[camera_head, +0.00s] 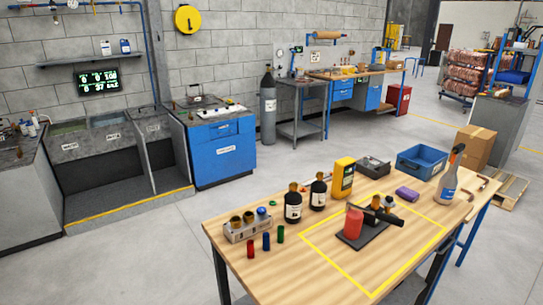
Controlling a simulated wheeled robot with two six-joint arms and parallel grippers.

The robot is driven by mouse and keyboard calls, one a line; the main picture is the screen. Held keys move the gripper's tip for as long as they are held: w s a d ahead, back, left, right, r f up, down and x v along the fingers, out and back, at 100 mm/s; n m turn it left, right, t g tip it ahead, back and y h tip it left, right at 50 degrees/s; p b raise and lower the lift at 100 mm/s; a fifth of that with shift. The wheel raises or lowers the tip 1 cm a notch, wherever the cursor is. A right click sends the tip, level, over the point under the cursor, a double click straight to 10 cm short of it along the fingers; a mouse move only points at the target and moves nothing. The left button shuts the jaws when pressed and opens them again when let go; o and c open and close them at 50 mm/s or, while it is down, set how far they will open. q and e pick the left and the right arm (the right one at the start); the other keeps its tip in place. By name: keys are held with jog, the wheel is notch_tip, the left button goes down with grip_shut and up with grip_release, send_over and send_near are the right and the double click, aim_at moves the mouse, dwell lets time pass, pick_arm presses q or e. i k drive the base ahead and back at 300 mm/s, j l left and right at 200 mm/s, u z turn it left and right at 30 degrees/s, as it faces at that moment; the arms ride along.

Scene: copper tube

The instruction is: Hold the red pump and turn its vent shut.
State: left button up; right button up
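The red pump (353,224) stands upright on a dark base plate (365,240) inside a yellow-outlined area of the wooden table. A black cylindrical part (385,217) extends to the right from beside its top, with small brass-coloured parts around it. I cannot tell which small part is the vent, or whether it is open or shut. Neither of my grippers shows in the head view, and nothing is seen holding the pump.
Dark bottles (293,207), a yellow meter (343,178) and a small rack (247,229) stand left and behind. The table (310,275) is clear at the front.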

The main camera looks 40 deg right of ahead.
aim_at(389, 199)
jog(key=i+j, duration=0.65)
jog(key=i, duration=0.25)
jog(key=i+j, duration=0.35)
jog(key=i, duration=0.15)
jog(key=i+z, duration=0.1)
jog(key=i, duration=0.75)
jog(key=i+j+z, duration=0.15)
jog(key=i, duration=0.7)
jog(key=i+l+z, duration=0.15)
jog(key=i+z, duration=0.95)
jog(key=z, duration=0.15)
jog(key=i+j+z, duration=0.2)
jog(key=i+z, duration=0.2)
jog(key=i+l+z, duration=0.1)
jog(key=i+z, duration=0.2)
jog(key=z, duration=0.2)
jog(key=i+z, duration=0.25)
jog(key=z, duration=0.2)
jog(key=i+j+z, duration=0.1)
jog(key=i+z, duration=0.2)
jog(key=z, duration=0.2)
jog(key=i+j+z, duration=0.2)
jog(key=z, duration=0.3)
jog(key=i, duration=0.05)
